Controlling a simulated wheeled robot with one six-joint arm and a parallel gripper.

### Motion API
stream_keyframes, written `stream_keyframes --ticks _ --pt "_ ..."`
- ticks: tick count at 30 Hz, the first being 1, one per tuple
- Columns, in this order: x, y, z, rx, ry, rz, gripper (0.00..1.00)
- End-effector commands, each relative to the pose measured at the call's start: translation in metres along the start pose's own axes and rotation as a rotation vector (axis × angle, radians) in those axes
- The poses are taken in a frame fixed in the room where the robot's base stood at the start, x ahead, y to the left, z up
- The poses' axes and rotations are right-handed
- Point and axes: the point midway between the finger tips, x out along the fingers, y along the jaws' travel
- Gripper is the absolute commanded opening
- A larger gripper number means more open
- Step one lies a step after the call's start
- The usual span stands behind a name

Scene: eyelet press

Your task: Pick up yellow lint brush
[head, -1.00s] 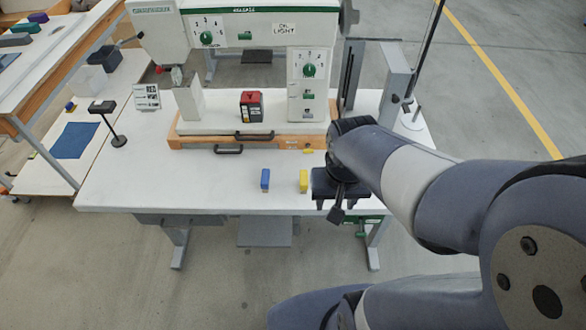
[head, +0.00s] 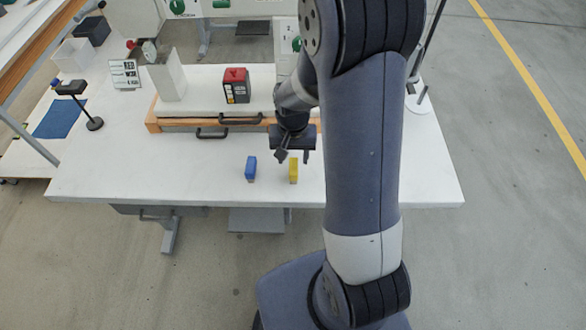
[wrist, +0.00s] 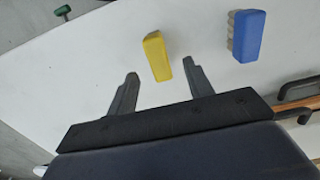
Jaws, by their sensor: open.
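The yellow lint brush (head: 293,170) stands near the front edge of the white table in the head view. In the wrist view the yellow lint brush (wrist: 157,57) lies just beyond the fingertips, roughly in line with the gap between them. My gripper (head: 293,158) is open and empty, pointing down just above and behind the brush. In the wrist view my gripper (wrist: 161,70) shows both dark fingers spread apart, not touching the brush.
A blue brush (head: 251,168) stands to the left of the yellow one; it also shows in the wrist view (wrist: 248,36). Behind them is a press base with dark handles (head: 213,133) and a red and black box (head: 236,86). The table's left front (head: 120,180) is clear.

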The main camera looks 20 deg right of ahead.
Motion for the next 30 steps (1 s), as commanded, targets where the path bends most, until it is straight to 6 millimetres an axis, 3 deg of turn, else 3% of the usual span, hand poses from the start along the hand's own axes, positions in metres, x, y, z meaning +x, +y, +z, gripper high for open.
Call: stream_keyframes --ticks 8,18,28,30 --pt "0.017 0.001 0.001 0.0 -0.002 0.001 0.49" --pt "0.055 0.002 0.001 -0.001 -0.001 0.0 0.49" --pt "0.06 0.002 0.001 -0.001 0.001 0.0 0.49" --pt "0.06 0.002 0.001 -0.001 0.001 0.0 0.44"
